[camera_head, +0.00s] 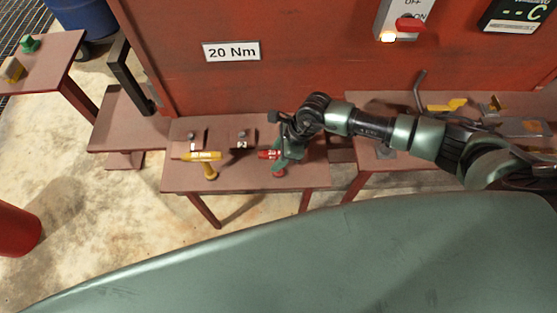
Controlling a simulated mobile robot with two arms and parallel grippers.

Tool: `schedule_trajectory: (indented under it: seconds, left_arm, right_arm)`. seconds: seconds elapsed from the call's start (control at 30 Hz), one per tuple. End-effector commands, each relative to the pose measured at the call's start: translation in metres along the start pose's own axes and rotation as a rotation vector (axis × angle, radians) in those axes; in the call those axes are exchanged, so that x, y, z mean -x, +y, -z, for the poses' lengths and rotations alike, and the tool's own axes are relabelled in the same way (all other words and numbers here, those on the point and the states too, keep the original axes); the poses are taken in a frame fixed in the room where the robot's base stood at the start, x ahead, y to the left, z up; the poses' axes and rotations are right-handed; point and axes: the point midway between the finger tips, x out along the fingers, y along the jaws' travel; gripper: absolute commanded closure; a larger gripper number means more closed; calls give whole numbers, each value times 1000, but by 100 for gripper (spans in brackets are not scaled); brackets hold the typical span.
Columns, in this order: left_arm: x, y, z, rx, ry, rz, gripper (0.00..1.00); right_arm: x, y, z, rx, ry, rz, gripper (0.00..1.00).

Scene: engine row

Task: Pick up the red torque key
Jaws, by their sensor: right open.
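The red torque key (268,154) lies on the small brown table (238,179) below the "20 Nm" sign. It has a red handle pointing left and a red round end (279,173) near the table's front edge. My right gripper (283,160) is over the key, open, with its fingers around or just above the key's middle. The gripper hides part of the key, and I cannot tell whether the fingers touch it. My left gripper does not show.
A yellow torque key (201,156) lies left of the red one. Small metal blocks (242,140) stand behind them. The red cabinet wall (300,70) rises at the back. Another bench (360,155) on the right holds loose parts. A red drum (15,230) stands at the left.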

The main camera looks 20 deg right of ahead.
Motion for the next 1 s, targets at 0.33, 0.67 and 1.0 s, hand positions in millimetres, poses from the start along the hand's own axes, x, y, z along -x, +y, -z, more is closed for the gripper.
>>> schedule_trajectory:
  seconds: [0.33, 0.67, 1.0]
  left_arm:
    - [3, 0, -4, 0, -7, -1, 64]
    - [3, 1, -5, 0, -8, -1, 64]
    - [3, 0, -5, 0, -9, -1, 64]
  right_arm:
    - [-19, 0, 1, -1, 0, 0, 55]
    - [-18, 0, 1, -1, 0, 0, 100]
    - [-14, -1, -2, 0, -4, 2, 100]
